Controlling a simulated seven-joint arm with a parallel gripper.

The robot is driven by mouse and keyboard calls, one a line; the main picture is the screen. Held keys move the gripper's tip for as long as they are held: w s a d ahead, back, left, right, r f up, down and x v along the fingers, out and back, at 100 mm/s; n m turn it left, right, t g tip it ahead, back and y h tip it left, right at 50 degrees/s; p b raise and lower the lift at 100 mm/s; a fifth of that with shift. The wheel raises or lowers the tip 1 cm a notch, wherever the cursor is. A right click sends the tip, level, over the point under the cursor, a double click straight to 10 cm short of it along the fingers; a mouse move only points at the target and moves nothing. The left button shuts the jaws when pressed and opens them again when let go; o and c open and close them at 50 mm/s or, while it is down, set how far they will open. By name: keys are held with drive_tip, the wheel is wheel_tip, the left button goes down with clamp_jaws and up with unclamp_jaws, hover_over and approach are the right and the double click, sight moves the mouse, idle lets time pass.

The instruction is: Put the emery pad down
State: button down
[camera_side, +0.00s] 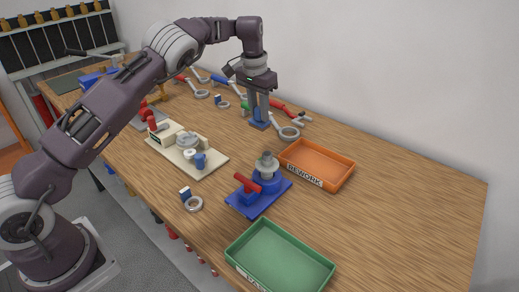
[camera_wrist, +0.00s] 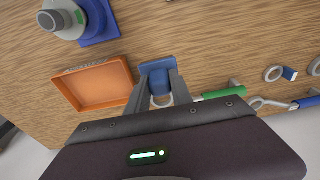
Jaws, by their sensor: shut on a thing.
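My gripper (camera_side: 260,120) points down over the back part of the table. It is shut on the emery pad, a small blue block (camera_side: 261,125) low between the fingertips. In the wrist view the blue pad (camera_wrist: 157,68) shows beyond the two grey fingers (camera_wrist: 157,88). The pad is close above the table or on it; I cannot tell whether it touches. Its underside is hidden.
A ring-ended tool (camera_side: 289,132) lies close to the right of my gripper. The orange REWORK tray (camera_side: 345,179) is nearer the front, beside the blue valve fixture (camera_side: 245,205). A green tray (camera_side: 300,262) stands at the front. The table's right side is clear.

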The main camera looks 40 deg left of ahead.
wheel_tip(320, 180, down, 9)
drive_tip(key=shift+f, duration=0.15)
drive_tip(key=shift+f, duration=0.15)
drive_tip(key=c, duration=1.1)
unclamp_jaws()
